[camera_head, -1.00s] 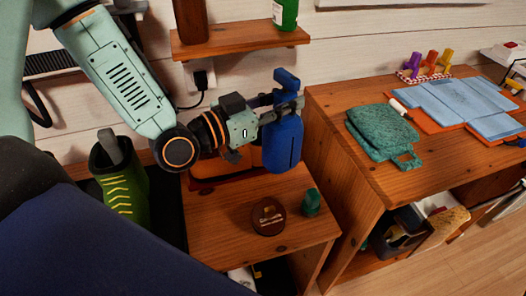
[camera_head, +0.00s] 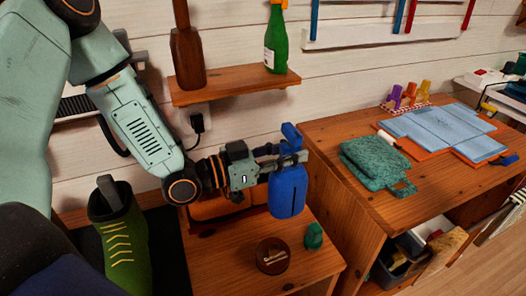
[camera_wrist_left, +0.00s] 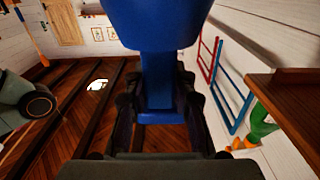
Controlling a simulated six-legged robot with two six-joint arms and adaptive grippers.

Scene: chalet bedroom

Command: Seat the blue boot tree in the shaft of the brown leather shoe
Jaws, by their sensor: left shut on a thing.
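My left gripper (camera_head: 285,161) is shut on the narrow neck of the blue boot tree (camera_head: 287,192). The boot tree hangs upright, its broad body below the fingers and its knob above, in front of the far right part of the small wooden cabinet. In the left wrist view the blue boot tree (camera_wrist_left: 157,25) fills the top middle, its neck between the fingers (camera_wrist_left: 158,105). I cannot make out a brown leather shoe for certain; a reddish-brown object (camera_head: 208,208) stands behind my gripper, partly hidden. My right gripper is not in view.
A green boot (camera_head: 122,240) with yellow laces and a grey insert stands at left. A round brown tin (camera_head: 272,256) and a small green item (camera_head: 313,236) sit on the cabinet top (camera_head: 225,262). A wall shelf (camera_head: 232,84) holds bottles above; a desk (camera_head: 345,207) stands right.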

